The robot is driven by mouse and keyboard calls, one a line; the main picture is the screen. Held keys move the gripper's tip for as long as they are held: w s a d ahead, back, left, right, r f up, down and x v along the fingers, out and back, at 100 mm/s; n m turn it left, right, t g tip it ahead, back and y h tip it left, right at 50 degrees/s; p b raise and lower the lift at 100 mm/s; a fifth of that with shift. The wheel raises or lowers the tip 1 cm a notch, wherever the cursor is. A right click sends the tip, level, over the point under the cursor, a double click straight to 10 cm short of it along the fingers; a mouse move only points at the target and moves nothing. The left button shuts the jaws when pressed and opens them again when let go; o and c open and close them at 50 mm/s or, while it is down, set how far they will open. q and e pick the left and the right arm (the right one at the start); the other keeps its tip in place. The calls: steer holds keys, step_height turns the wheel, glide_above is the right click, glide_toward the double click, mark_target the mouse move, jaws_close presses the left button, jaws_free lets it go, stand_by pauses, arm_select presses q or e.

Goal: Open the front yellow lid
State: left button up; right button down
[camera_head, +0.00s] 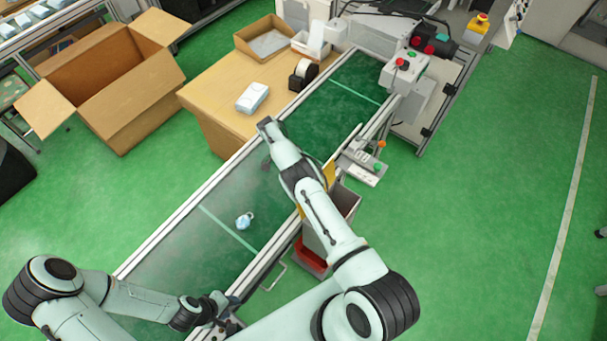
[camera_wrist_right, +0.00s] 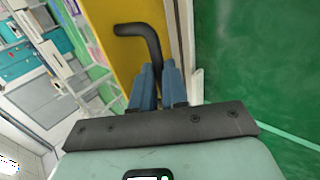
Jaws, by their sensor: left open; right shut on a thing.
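The yellow lid (camera_wrist_right: 120,65) shows as a flat panel in the right wrist view, with a bent black handle (camera_wrist_right: 140,32) on it. My right gripper (camera_wrist_right: 160,75) is shut on the handle's lower end, which runs down between its blue-grey fingers. In the head view my right arm covers most of the lid area; small yellow parts show beside the arm (camera_head: 329,172). The lid's angle is unclear. My left gripper (camera_head: 222,312) is open and low over the conveyor's near end, away from the lid.
The green conveyor (camera_head: 185,255) runs diagonally, with a small bluish-white item (camera_head: 244,220) on it. A wooden table (camera_head: 215,95) and a cardboard box (camera_head: 125,100) stand at its left. A red bin (camera_head: 312,258) sits beside its right edge. Green floor at right is clear.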

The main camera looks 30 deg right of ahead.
steer(key=c, duration=1.3)
jaws_free()
steer(key=shift+w+a+f, duration=0.2)
steer(key=shift+a+f, duration=0.25)
steer(key=shift+f, duration=0.05)
steer(key=shift+o, duration=0.8)
steer(key=shift+w, duration=0.25)
arm_select(q)
steer(key=shift+w, duration=0.2)
arm_select(e)
steer(key=shift+d+r, duration=0.15)
steer(key=shift+d, duration=0.05)
arm_select(q)
steer(key=shift+s+f+b, duration=0.45)
steer(key=shift+s+f, duration=0.2)
steer(key=shift+s, duration=0.15)
arm_select(e)
step_height(320, 180, up, 20)
